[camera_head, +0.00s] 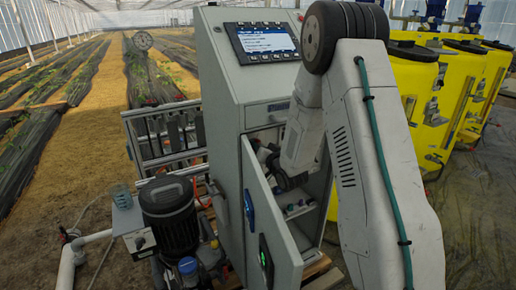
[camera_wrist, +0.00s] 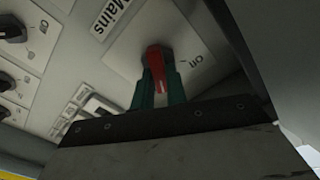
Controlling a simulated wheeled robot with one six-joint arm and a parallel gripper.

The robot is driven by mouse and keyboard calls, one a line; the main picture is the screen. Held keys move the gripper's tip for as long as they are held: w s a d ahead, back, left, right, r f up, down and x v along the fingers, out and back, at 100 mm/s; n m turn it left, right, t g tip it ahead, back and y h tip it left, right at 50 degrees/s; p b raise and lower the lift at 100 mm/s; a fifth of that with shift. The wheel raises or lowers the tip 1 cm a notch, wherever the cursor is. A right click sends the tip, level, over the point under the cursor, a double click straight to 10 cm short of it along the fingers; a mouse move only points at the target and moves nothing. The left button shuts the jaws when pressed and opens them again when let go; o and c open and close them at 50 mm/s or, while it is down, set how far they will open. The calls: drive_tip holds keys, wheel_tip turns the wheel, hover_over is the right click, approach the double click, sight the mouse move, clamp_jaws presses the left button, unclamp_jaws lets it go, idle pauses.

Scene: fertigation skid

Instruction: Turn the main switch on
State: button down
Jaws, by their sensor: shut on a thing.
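The main switch (camera_wrist: 158,78) is a red handle on a light plate marked "Off", with a "Mains" label (camera_wrist: 110,14) beside it in the wrist view. My gripper (camera_wrist: 157,88) has its two green fingertips on either side of the red handle and is shut on it. In the head view my arm reaches into the open grey cabinet (camera_head: 228,125). The switch and my fingertips are hidden there behind the arm and door.
The cabinet door (camera_head: 270,225) stands open towards me, close to my arm. A screen (camera_head: 265,42) is on the cabinet's sloped top. A dark pump motor (camera_head: 170,215) stands at left, yellow tanks (camera_head: 415,85) at right. Black knobs (camera_wrist: 12,28) sit left of the switch.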

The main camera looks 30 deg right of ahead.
drive_tip(key=shift+m, duration=0.6)
drive_tip(key=c, duration=1.4)
unclamp_jaws()
drive_tip(key=s, duration=0.7)
drive_tip(key=shift+s, duration=0.4)
